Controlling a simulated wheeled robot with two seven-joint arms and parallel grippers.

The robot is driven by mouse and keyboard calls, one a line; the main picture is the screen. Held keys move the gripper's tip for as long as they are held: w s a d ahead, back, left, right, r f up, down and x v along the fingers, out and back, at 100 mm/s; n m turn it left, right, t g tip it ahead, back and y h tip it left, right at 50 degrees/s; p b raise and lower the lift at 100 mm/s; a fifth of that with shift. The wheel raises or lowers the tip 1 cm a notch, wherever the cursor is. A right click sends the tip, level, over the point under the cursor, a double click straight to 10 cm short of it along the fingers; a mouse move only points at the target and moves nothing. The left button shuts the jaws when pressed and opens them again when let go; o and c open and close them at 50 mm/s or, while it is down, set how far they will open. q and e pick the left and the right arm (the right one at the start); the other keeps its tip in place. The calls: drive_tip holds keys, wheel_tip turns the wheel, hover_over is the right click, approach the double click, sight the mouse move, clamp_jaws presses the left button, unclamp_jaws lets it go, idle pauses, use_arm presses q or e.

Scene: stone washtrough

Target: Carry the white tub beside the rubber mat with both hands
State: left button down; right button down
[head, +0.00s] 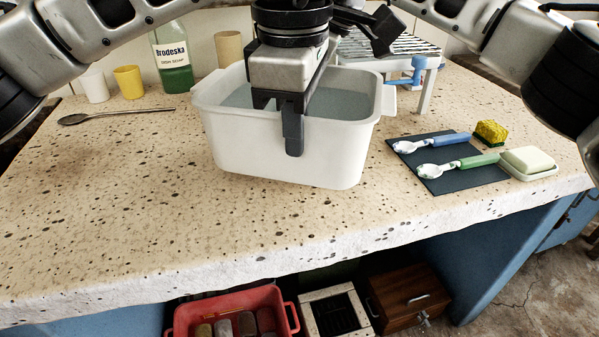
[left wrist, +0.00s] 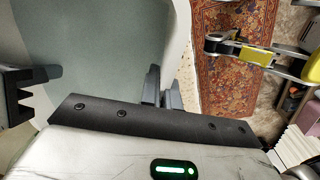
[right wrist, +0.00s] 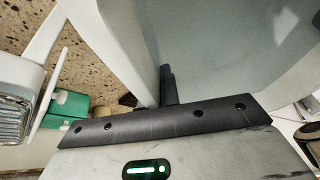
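The white tub (head: 235,145) is in the middle of the stone counter, with greyish water inside. I cannot tell whether its base touches the counter. My left gripper (head: 291,125) is at the tub's near wall, one dark finger down its outer face. In the left wrist view its fingers (left wrist: 163,92) straddle the wall closely. My right gripper (right wrist: 158,90) is at the far wall, one finger inside along it, the other mostly hidden; the left gripper hides most of it in the head view. The dark rubber mat (head: 470,179) lies right of the tub, holding a blue-handled and a green-handled spoon.
A yellow sponge (head: 490,132) and a soap dish (head: 530,172) are by the mat. A slatted rack (head: 427,90) stands behind right. A green soap bottle (head: 176,75), cups and a long spoon (head: 100,115) are behind left. The counter's front left is clear.

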drive_tip(key=shift+w, duration=0.1)
idle(0.3)
